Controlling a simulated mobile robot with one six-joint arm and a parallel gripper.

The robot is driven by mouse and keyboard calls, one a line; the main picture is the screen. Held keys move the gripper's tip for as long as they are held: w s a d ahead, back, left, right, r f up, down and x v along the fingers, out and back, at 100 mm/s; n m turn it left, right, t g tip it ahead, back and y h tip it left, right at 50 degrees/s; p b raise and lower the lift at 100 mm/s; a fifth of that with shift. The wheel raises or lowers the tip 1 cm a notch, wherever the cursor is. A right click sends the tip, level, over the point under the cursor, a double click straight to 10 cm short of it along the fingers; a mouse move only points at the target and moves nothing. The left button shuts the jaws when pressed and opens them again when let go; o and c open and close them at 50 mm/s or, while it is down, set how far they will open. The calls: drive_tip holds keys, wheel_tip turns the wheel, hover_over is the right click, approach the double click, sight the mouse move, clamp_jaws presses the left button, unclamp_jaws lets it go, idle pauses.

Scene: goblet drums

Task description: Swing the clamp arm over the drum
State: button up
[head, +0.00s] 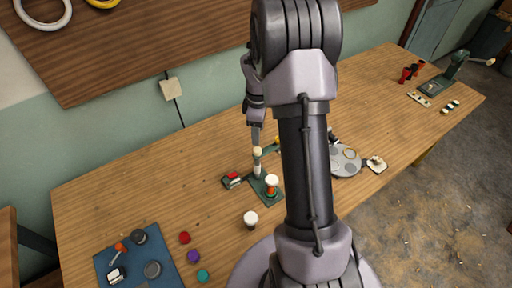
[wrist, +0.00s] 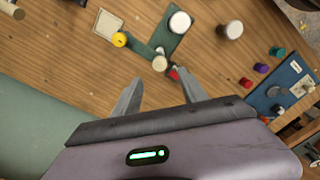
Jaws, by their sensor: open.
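The clamp stands on a green base plate (head: 259,188), with an upright post (head: 257,165) under a pale round cap. The clamp arm runs from the post to a yellow tip (wrist: 120,40), pointing away from the drum. The goblet drum (head: 271,186), orange with a white top, stands upright on the plate; its white top shows in the wrist view (wrist: 180,22). My gripper (wrist: 160,76) is open, its fingers above and either side of the post's cap (wrist: 159,63). Whether it touches anything I cannot tell. My arm hides part of the clamp arm in the head view.
A small red and dark block (head: 232,180) lies beside the base plate. A white-topped drum (head: 250,219) stands in front. A blue mat (head: 116,268) holds small parts at the left. A grey round plate (head: 345,161) lies to the right. The wall is behind the table.

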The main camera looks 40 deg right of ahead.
sight(257, 149)
wheel_tip(257, 149, down, 9)
drive_tip(key=shift+r+b, duration=0.1)
drive_tip(key=shift+b, duration=0.5)
clamp_jaws()
idle(0.9)
